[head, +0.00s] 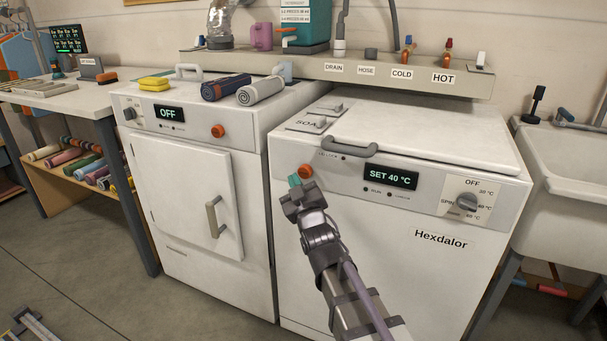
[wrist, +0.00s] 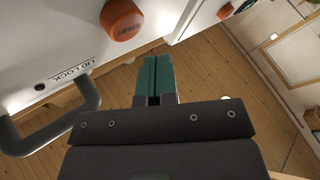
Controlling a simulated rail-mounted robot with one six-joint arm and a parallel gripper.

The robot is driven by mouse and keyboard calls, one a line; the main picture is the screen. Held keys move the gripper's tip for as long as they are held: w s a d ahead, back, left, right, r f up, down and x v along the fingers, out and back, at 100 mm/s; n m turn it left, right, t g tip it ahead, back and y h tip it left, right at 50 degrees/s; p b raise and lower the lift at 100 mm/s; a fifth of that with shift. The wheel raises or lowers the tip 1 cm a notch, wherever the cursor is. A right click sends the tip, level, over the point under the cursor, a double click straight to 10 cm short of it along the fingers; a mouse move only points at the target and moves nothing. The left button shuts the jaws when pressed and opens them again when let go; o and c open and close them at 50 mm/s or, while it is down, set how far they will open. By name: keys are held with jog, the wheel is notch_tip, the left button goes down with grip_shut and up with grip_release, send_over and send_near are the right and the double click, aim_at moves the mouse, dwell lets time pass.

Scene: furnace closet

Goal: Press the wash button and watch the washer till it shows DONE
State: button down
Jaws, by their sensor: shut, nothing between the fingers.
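The washer (head: 440,270), labelled Hexdalor, is the white machine on the right, with its lid down. Its display (head: 390,177) reads SET 40 °C. An orange button (head: 305,170) sits at the left of its front panel; an orange button with dark lettering also shows in the wrist view (wrist: 121,20). My gripper (head: 294,181) is shut and empty, its green fingertips just below the washer's orange button in the head view. In the wrist view the shut fingertips (wrist: 155,60) are below the button, with a visible gap in the picture. The dial (head: 467,202) is at the panel's right.
A second white machine (head: 200,255) on the left shows OFF and has its own orange button (head: 218,131). The washer's grey lid handle (head: 350,148) juts out near my gripper. A sink (head: 565,155) stands at the right. The floor in front is mostly clear.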

aim_at(302, 176)
jog(key=shift+w+d, duration=0.35)
jog(key=shift+w, duration=0.3)
dwell(1.5)
jog(key=shift+w+d, duration=0.15)
jog(key=shift+w, duration=0.2)
jog(key=shift+w+d, duration=0.35)
jog(key=shift+w, duration=0.4)
dwell(0.9)
jog(key=shift+s, duration=0.1)
jog(key=shift+s+a, duration=0.25)
jog(key=shift+s, duration=0.25)
jog(key=shift+s+a, duration=0.25)
jog(key=shift+s, duration=0.25)
jog(key=s, duration=0.1)
jog(key=s+a, duration=0.1)
jog(key=s, duration=0.1)
jog(key=s+a, duration=0.1)
jog(key=shift+s+a, duration=0.1)
jog(key=shift+s, duration=0.2)
